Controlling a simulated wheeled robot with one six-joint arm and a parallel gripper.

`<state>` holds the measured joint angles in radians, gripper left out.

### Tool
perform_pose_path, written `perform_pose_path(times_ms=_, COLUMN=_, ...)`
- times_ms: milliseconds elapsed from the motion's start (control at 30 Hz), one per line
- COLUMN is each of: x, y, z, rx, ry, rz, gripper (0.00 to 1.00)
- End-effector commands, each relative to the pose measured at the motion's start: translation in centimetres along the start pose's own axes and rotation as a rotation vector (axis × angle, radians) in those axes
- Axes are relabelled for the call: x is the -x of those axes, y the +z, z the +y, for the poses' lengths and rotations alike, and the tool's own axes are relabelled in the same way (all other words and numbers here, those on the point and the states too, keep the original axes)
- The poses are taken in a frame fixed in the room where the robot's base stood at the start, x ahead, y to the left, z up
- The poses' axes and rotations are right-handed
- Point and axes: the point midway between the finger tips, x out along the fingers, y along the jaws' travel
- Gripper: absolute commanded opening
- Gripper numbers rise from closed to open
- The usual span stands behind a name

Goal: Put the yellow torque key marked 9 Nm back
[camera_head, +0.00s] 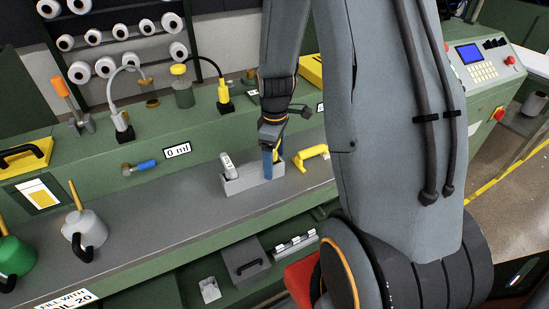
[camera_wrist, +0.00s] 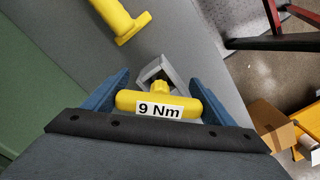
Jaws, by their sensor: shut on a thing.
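The yellow torque key (camera_wrist: 157,102) carries a white label reading "9 Nm" in the wrist view. Its cross handle sits between the two blue fingers of my gripper (camera_head: 272,162), which is shut on it. In the head view only a thin yellow strip of it shows beside the fingers. A grey holder (camera_head: 245,184) stands on the bench, with my fingertips at its right end. In the wrist view the key's shaft points at a grey square opening (camera_wrist: 152,70); I cannot tell how deep its tip is in it. A light grey tool (camera_head: 227,163) stands in the holder's left part.
Another yellow tool (camera_head: 310,157) lies on the bench right of the holder, and it shows in the wrist view (camera_wrist: 118,18). A grey oil can (camera_head: 85,229) stands front left. The bench (camera_head: 180,205) before the holder is clear.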

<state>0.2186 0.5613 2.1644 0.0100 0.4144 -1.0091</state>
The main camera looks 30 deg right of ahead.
Motion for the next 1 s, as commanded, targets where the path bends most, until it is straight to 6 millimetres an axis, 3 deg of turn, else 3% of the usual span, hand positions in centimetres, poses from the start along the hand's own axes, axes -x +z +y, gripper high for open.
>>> perform_pose_path(times_ms=433, x=-0.66, y=-0.02, z=0.04, rx=0.0, ry=0.001, rz=0.001, gripper=0.55)
perform_pose_path(times_ms=467, x=-0.65, y=-0.02, z=0.04, rx=0.0, ry=0.001, rz=0.001, gripper=0.81)
perform_pose_path(times_ms=567, x=-0.61, y=-0.01, z=0.04, rx=0.0, ry=0.001, rz=0.001, gripper=0.97)
perform_pose_path(times_ms=1000, x=0.3, y=-0.06, z=0.1, rx=0.0, ry=0.002, rz=0.002, gripper=0.97)
